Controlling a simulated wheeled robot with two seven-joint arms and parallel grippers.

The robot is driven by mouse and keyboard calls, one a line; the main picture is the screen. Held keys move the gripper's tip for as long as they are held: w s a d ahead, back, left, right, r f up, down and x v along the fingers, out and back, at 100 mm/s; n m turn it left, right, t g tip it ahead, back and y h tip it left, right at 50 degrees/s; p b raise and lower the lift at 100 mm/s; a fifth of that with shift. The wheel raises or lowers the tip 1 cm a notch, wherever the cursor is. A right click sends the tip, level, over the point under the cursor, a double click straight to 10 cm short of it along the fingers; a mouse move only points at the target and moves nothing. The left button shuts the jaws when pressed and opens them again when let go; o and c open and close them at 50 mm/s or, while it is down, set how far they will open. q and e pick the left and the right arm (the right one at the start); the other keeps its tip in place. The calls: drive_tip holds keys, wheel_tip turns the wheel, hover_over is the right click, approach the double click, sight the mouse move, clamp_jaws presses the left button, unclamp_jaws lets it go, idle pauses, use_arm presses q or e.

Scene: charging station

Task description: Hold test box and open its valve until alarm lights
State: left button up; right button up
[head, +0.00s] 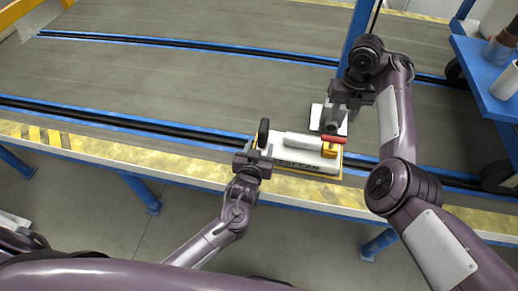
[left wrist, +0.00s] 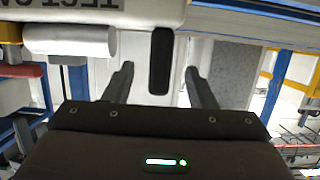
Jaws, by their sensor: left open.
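The test box (head: 289,163) is a white box on the yellow-striped edge of the platform, with a white cylinder (head: 302,141) on top. Its yellow valve (head: 329,151) with a red lever (head: 333,139) is at the right end. A black upright handle (head: 263,132) stands at the left end. My left gripper (head: 254,160) is at that end; in the left wrist view its open fingers (left wrist: 160,88) lie on both sides of the black handle (left wrist: 160,60), with gaps visible. My right gripper (head: 334,124) hangs just above the red lever; its fingers are too small to judge. No alarm light can be made out.
A blue post (head: 355,32) rises behind my right gripper, with a white plate (head: 318,115) near its foot. A blue cart (head: 485,75) with containers stands at the right. The grey platform floor (head: 200,75) behind the box is mostly clear.

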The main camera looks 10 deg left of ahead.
use_arm(q)
drive_tip(key=x, duration=0.7)
drive_tip(key=shift+w+f, duration=0.1)
drive_tip(key=shift+w, duration=0.2)
